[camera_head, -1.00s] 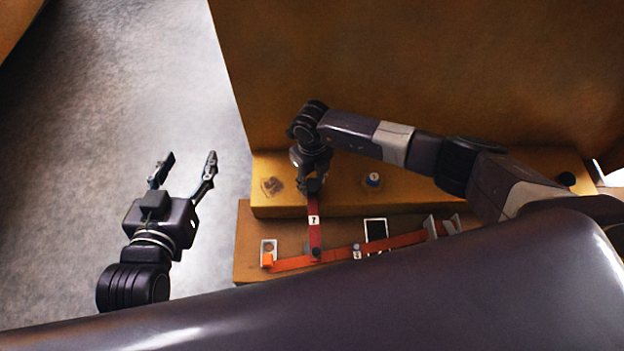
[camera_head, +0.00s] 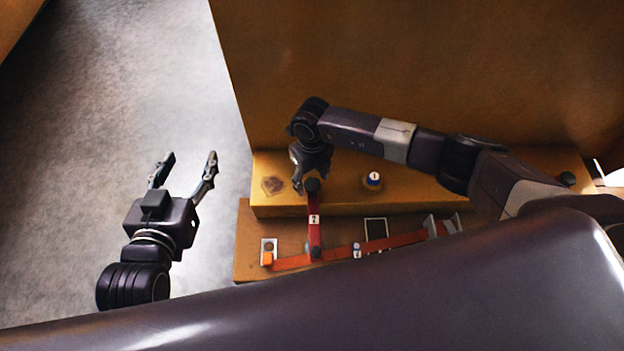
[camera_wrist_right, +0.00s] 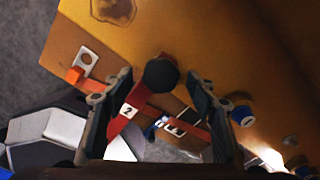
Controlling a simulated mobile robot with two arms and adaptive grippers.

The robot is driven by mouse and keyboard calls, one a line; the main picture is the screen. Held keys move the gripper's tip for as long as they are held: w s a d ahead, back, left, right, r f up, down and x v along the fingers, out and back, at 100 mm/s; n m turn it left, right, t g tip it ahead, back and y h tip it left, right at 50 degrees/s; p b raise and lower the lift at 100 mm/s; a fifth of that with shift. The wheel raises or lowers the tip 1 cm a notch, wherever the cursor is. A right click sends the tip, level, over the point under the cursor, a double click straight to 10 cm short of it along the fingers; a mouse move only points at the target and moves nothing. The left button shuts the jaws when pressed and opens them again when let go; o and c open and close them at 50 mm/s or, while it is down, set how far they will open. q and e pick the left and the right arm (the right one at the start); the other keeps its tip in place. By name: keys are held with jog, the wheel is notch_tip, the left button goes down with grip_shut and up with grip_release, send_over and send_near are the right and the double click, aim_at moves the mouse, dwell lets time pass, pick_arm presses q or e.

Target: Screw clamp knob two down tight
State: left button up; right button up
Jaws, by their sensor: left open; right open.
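Clamp knob two is a round black knob (camera_head: 312,185) at the back end of the red clamp arm (camera_head: 314,230), which carries a white label "2". In the right wrist view the black knob (camera_wrist_right: 160,75) lies between and beyond my two fingertips, with the label "2" (camera_wrist_right: 126,111) below it. My right gripper (camera_head: 303,188) is open over the knob's left side and appears apart from it; the exact gap is hard to tell. My left gripper (camera_head: 188,160) is open and empty, far left of the bench above the grey floor.
A blue-and-white cap labelled "1" (camera_head: 373,182) stands on the yellow ledge, right of the knob. A long orange-red bar (camera_head: 392,243) crosses the lower board, with an orange block (camera_head: 268,258) at its left end. A tall brown wall (camera_head: 420,70) rises behind.

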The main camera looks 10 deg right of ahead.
aim_at(312, 184)
notch_tip(312, 184, up, 11)
jog(key=shift+r, duration=0.2)
dwell(0.3)
